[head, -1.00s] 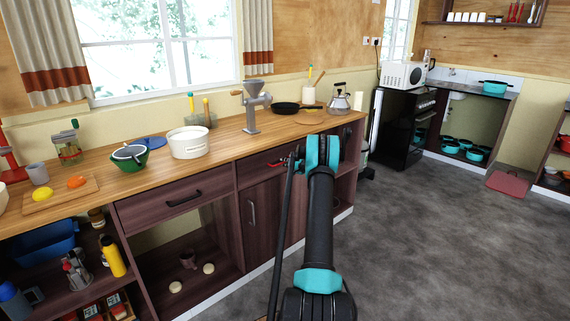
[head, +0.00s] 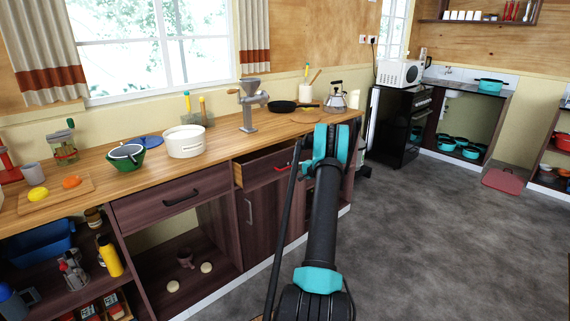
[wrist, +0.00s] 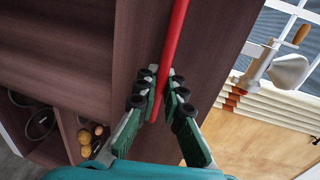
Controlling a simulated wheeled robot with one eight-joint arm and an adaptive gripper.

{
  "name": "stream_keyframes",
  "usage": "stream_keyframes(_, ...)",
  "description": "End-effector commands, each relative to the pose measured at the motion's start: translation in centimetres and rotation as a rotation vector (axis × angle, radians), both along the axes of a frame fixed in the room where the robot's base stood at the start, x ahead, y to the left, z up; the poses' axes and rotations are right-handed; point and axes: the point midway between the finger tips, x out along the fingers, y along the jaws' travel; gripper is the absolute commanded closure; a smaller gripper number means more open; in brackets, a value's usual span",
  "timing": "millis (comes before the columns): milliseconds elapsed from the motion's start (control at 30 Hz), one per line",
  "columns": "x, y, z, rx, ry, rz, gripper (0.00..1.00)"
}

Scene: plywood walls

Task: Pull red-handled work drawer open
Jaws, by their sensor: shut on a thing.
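The red-handled work drawer (head: 259,176) is under the wooden counter and stands partly open, its light inner side showing at the top. In the wrist view the red handle (wrist: 174,40) runs as a long bar across the dark drawer front (wrist: 140,50). My gripper (wrist: 160,94) is shut on this handle, with a dark-padded finger on each side of it. In the head view my arm hides the right part of the drawer, and only a small bit of the red handle (head: 281,169) shows.
A cupboard door with a metal handle (head: 249,212) is below the drawer. A dark-handled drawer (head: 170,203) is to its left. A grinder (head: 249,104), white pot (head: 185,141) and pan (head: 285,106) stand on the counter. The grey floor (head: 420,230) to the right is clear.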

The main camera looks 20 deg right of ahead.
Motion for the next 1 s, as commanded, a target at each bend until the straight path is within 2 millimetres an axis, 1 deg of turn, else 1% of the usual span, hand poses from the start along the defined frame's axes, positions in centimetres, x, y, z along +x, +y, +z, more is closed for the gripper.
stream_keyframes(33, -1.5, -0.7, 0.0, -0.001, 0.001, -0.004, 1.0)
stream_keyframes(200, -6.0, -2.4, 0.0, -0.001, 0.001, -0.006, 1.0)
stream_keyframes(400, -10.5, -4.0, 0.0, -0.001, 0.0, -0.005, 1.0)
stream_keyframes(500, -12.3, -4.6, 0.0, -0.001, 0.0, -0.004, 1.0)
stream_keyframes(700, -14.9, -5.5, 0.0, -0.001, 0.001, -0.003, 1.0)
stream_keyframes(833, -15.7, -5.8, 0.0, -0.001, 0.001, -0.002, 1.0)
stream_keyframes(1000, -16.2, -5.9, 0.0, -0.001, 0.001, -0.001, 1.0)
